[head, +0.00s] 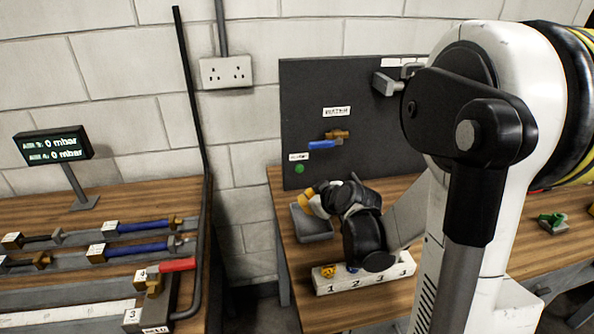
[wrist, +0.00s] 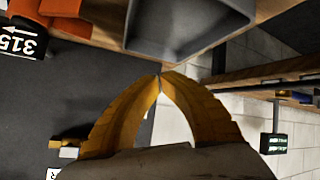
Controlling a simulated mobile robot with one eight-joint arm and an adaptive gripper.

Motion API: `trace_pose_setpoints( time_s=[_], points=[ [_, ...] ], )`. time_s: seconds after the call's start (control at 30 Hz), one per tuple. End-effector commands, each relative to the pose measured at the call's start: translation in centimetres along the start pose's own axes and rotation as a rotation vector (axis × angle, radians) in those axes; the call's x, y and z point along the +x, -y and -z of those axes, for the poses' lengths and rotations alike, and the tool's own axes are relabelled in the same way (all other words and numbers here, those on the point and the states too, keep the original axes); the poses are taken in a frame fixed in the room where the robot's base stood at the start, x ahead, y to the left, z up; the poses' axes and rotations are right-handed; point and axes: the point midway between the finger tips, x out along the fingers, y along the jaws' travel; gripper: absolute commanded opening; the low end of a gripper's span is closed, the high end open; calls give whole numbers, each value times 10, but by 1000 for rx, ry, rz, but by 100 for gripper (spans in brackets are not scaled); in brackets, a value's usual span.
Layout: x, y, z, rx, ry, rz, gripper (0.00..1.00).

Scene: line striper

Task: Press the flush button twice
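A small round green button (head: 300,168) is on the lower left of the dark upright panel (head: 380,115), under a small white label (head: 299,157) too small to read for certain. My gripper (head: 306,201) has yellow fingers and hangs a little below the button in the head view, over a grey tray. How far it is from the panel I cannot tell. In the wrist view the fingertips (wrist: 160,75) meet with nothing between them. I cannot make out the green button in the wrist view.
The grey tray (head: 314,230) shows near the fingertips in the wrist view too (wrist: 138,32). A blue-handled valve (head: 324,145) is right of the button. A white numbered block (head: 370,279) is on the bench. A pressure display (head: 52,146) reads 0 mbar twice.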

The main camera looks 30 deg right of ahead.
Motion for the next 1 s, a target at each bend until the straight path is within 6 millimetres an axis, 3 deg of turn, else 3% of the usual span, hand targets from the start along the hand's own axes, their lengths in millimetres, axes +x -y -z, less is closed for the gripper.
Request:
trace_pose_setpoints(
  time_s=[0.27,0.7,1.0],
  points=[
    [11,-6,6,0,0,1,0],
    [58,-31,31,0,0,1,0],
    [70,-37,38,0,0,1,0]
  ],
)
